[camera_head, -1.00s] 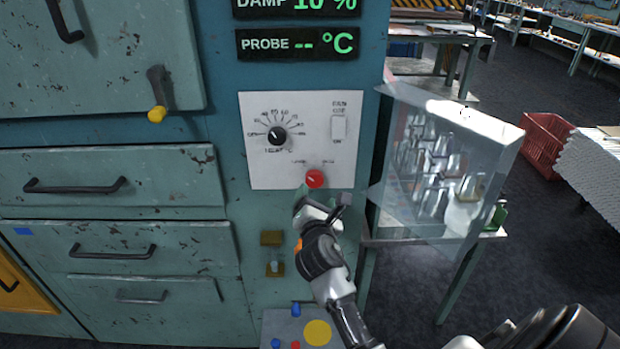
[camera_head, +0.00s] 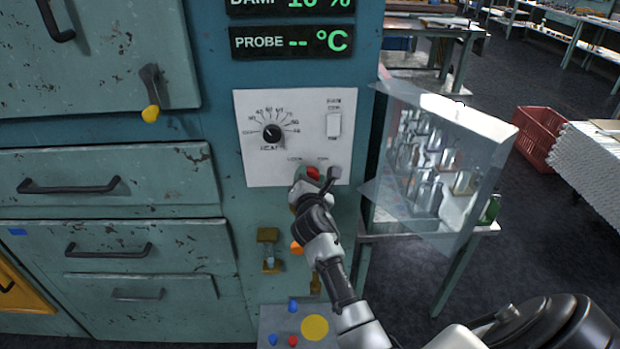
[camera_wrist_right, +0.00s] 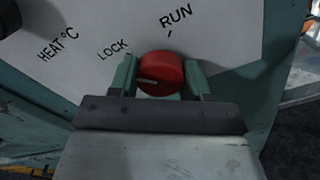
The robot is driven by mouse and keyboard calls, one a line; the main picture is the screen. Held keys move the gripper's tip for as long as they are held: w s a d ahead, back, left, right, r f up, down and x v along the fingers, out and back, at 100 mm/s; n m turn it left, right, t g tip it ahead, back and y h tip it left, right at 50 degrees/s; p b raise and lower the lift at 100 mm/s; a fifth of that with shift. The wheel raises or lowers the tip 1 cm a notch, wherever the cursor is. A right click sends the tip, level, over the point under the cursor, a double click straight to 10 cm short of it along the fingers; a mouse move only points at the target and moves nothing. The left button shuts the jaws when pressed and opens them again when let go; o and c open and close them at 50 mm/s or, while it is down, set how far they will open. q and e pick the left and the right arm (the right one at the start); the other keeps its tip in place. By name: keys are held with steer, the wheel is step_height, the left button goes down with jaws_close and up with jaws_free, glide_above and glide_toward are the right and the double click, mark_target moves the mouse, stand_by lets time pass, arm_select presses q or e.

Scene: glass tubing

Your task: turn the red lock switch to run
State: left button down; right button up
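The red lock switch (camera_head: 313,173) is a round knob low on the white control panel (camera_head: 255,172), partly hidden by my right gripper in the head view. In the right wrist view the red knob (camera_wrist_right: 160,73) sits under the printed words LOCK and RUN. Its pale pointer line faces left, to the LOCK side. The green fingers of my right gripper (camera_wrist_right: 161,82) stand on either side of the knob, very close to it. I cannot tell whether they press on it. My left gripper is not in view.
A black heat dial (camera_head: 272,132) and a white rocker switch (camera_head: 334,124) are on the same panel. A clear cover (camera_head: 400,180) stands out at the right, in front of glassware. A yellow-tipped lever (camera_head: 150,100) and drawers are at the left.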

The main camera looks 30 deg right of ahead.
steer(key=c, duration=0.3)
steer(key=m+b, duration=0.1)
steer(key=m, duration=0.3)
steer(key=shift+f, duration=0.1)
steer(key=m+b, duration=0.1)
steer(key=m, duration=0.3)
steer(key=shift+m+b, duration=0.3)
steer(key=shift+b, duration=0.05)
steer(key=m+b, duration=0.1)
steer(key=m, duration=0.4)
steer(key=shift+b, duration=0.3)
steer(key=shift+m+b, duration=0.5)
steer(key=shift+m, duration=1.7)
steer(key=o, duration=0.9)
